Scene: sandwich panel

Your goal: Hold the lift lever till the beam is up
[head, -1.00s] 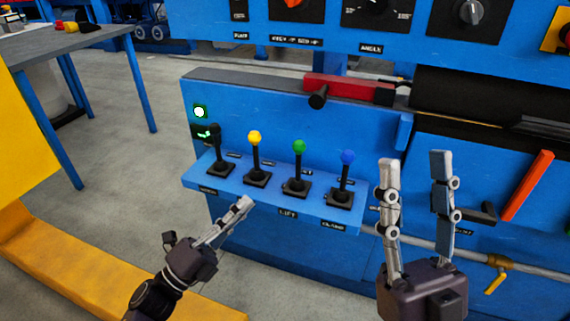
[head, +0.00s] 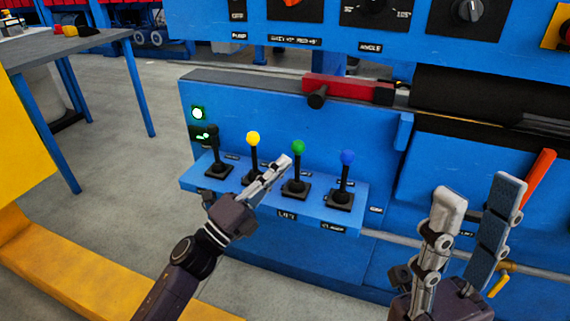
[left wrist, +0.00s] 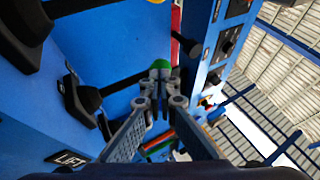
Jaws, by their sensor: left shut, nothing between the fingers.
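The lift lever is the green-knobbed lever (head: 298,147) on the blue shelf, behind a "LIFT" label (head: 287,215). It stands about upright. My left gripper (head: 286,160) is shut and empty, with its fingertips just left of the lever, close below the green knob. In the left wrist view, the closed fingertips (left wrist: 158,88) overlap the green knob (left wrist: 160,63), which is partly hidden behind them. I cannot tell if they touch. My right gripper (head: 480,190) is open and empty, at the right of the head view. The beam cannot be made out for certain.
A black-knobbed lever (head: 213,132) and a yellow-knobbed lever (head: 253,139) stand left of the green one, and a blue-knobbed lever (head: 347,157) stands close to its right. A red bar (head: 345,87) lies above the shelf.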

